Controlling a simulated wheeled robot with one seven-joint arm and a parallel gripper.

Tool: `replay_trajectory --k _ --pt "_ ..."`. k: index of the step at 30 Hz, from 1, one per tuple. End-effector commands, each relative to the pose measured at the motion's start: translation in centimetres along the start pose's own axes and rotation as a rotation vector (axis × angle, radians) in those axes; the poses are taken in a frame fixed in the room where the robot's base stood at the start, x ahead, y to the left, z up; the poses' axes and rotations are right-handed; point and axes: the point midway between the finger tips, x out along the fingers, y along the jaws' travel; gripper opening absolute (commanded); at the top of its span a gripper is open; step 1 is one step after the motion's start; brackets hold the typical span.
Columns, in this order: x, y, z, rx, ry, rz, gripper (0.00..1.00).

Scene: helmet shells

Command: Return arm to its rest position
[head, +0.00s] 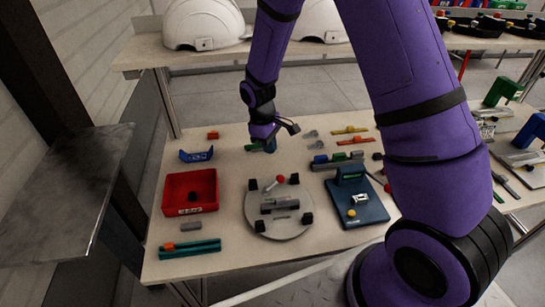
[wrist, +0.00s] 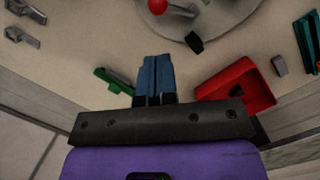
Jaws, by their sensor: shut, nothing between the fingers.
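My purple arm reaches over the workbench (head: 225,250) in the head view, bent down from above. My gripper (head: 264,146) is low over the back of the bench, beyond the round grey plate (head: 262,226). In the wrist view my gripper (wrist: 156,62) has its two blue fingers together, with nothing between them. A green piece (wrist: 113,80) shows beside the fingers in the wrist view. From the head view I cannot tell whether the fingers touch the bench.
A red bin (head: 172,194) and a blue bracket (head: 196,155) lie left of my gripper. A blue fixture (head: 366,211) stands to the right. White helmet shells (head: 203,24) sit on the shelf behind. A grey panel (head: 62,195) juts out at left.

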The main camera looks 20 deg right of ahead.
Motion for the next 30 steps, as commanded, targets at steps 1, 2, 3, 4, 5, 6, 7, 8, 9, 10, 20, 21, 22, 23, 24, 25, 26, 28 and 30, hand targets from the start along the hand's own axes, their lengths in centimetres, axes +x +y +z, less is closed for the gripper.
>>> replay_trajectory --k 1,2,3,4,5,6,7,8,9,10,20,21,22,23,24,25,26,28,30 --pt "-0.4 0.0 0.0 0.000 0.001 0.001 0.00" --pt "-0.6 0.0 0.0 0.000 0.001 0.001 0.00" --pt "-0.8 0.0 0.0 0.000 0.002 0.001 0.00" --pt "-0.8 0.0 -0.1 0.000 0.002 0.001 0.00" --pt "-0.9 0.0 -0.1 0.000 0.002 0.001 0.00" --pt "-1.0 0.0 -0.1 0.000 0.002 0.001 0.00" --pt "-1.0 0.0 0.0 0.001 0.002 0.001 0.00" --pt "-1.1 0.0 0.0 0.002 0.003 0.001 0.00" --pt "-1.4 0.1 0.1 0.005 0.006 0.003 0.00" --pt "-1.8 0.1 0.2 0.010 0.010 0.004 0.00" --pt "-9.8 0.2 3.9 0.134 0.099 0.035 0.00" --pt "-10.9 0.1 4.5 0.151 0.112 0.039 0.00" --pt "-11.7 0.1 5.0 0.164 0.122 0.043 0.00" --pt "-12.4 0.0 5.5 0.178 0.132 0.045 0.00" --pt "-13.4 -0.1 6.1 0.196 0.144 0.048 0.00" --pt "-14.1 -0.2 6.7 0.209 0.153 0.051 0.00" --pt "-14.8 -0.3 7.2 0.222 0.164 0.053 0.00" --pt "-16.4 -0.6 8.3 0.253 0.187 0.059 0.00" --pt "-17.9 -0.9 9.6 0.282 0.209 0.063 0.00"
